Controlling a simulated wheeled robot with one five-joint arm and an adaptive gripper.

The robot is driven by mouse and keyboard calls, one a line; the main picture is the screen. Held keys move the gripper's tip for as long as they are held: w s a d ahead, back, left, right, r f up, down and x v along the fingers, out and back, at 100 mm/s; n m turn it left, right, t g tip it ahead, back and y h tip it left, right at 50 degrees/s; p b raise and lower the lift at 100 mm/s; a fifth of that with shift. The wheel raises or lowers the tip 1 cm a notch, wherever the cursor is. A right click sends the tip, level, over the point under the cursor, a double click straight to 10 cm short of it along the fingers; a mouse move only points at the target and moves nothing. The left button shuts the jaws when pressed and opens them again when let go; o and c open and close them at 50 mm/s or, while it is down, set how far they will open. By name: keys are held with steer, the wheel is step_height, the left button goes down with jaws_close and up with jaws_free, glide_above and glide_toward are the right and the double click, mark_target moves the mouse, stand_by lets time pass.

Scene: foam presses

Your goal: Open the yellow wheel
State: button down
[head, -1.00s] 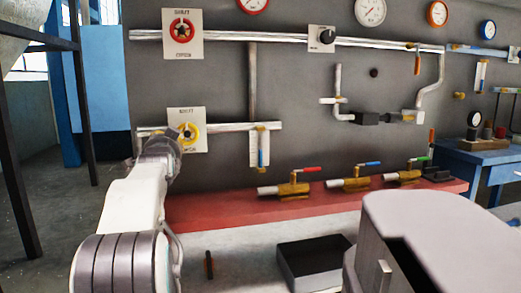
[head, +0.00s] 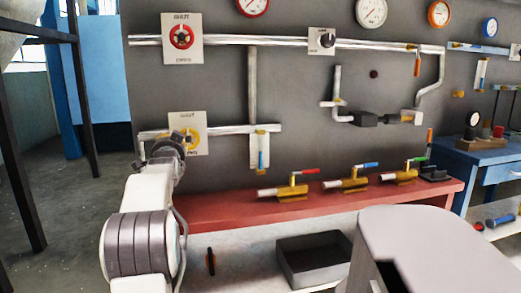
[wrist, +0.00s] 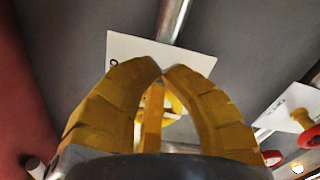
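The yellow wheel (head: 196,141) sits on a white plate (head: 201,120) with lettering, low on the grey wall at left in the head view. My gripper (head: 181,137) is at this wheel and covers its left part. In the wrist view my gripper's two yellow fingers (wrist: 162,73) bow outward and their tips meet. A yellow bar (wrist: 152,118) shows between them, seemingly part of the wheel, with a curved piece of the wheel (wrist: 172,104) behind. The white plate (wrist: 125,50) lies behind the fingertips. Contact between fingers and wheel is partly hidden.
A red wheel (head: 182,37) on a similar plate is above. Pipes run along the wall, with gauges above. A red bench (head: 230,213) carries several brass valves, including a red-handled one (head: 291,189). A dark open box (head: 315,270) stands below.

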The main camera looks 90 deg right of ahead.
steer(key=shift+w+d+r, duration=0.1)
steer(key=shift+r, duration=0.05)
stand_by(0.3)
steer(key=shift+w+b, duration=0.25)
steer(key=shift+b, duration=0.1)
steer(key=shift+b+v, duration=2.6)
steer(key=shift+v, duration=0.4)
steer(key=shift+f+b, duration=0.3)
steer(key=shift+b, duration=0.1)
steer(key=shift+s+r+p+x, duration=0.15)
steer(key=shift+p+x, duration=1)
steer(key=shift+x, duration=0.3)
steer(key=shift+s+r+p+x, duration=0.1)
steer(key=shift+r+p+x, duration=0.05)
steer(key=shift+p+x, duration=1.15)
